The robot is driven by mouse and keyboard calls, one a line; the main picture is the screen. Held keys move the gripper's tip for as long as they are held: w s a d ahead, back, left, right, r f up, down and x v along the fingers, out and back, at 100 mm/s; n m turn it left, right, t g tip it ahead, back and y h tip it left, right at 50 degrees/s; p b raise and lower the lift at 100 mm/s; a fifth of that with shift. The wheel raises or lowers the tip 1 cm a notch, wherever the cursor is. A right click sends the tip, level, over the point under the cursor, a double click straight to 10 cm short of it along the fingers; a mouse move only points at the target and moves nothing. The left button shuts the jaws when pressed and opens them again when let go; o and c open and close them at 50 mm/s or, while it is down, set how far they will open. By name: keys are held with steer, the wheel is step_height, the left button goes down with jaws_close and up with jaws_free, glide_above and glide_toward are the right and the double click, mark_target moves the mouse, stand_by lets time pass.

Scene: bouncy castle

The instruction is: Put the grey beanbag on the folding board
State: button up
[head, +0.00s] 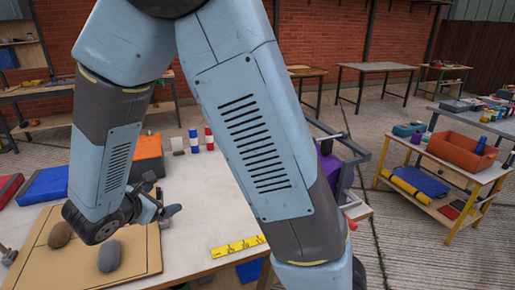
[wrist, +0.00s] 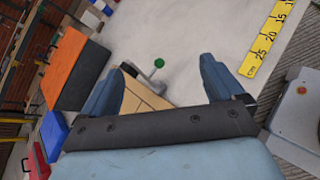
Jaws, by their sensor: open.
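The board lies flat on the pale table at the lower left of the head view, partly hidden by my arm. My gripper (head: 166,203) is above the table by the board's far right corner, apart from the beanbag. In the wrist view my gripper (wrist: 163,68) has its two fingers wide apart with nothing between them. A tan corner of the board (wrist: 146,95) shows behind them; the grey beanbag is not seen there.
A brown beanbag (head: 60,234) lies on the board left of the grey one. An orange box (head: 148,153) and a blue box (head: 43,186) stand behind the board. A yellow ruler (head: 238,247) lies to the right, with clear tabletop between.

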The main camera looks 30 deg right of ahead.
steer(key=s+d+r+m+g+y, duration=0.1)
steer(key=s+d+r+m+g, duration=0.2)
steer(key=d+r+m, duration=0.4)
steer(key=s+d+r+m+g, duration=0.3)
steer(key=s+d+m, duration=0.15)
steer(key=d, duration=0.55)
steer(key=s+d+r+m+t+y, duration=0.2)
steer(key=s+d+r+m+y, duration=0.3)
steer(key=s+r+m, duration=0.3)
steer(key=s+m+y, duration=0.1)
steer(key=s+m, duration=0.1)
steer(key=m, duration=0.2)
steer(key=shift+s+r+y, duration=0.15)
steer(key=shift+r+y, duration=0.2)
steer(key=shift+y, duration=0.05)
steer(key=shift+a, duration=0.1)
steer(key=shift+c, duration=0.3)
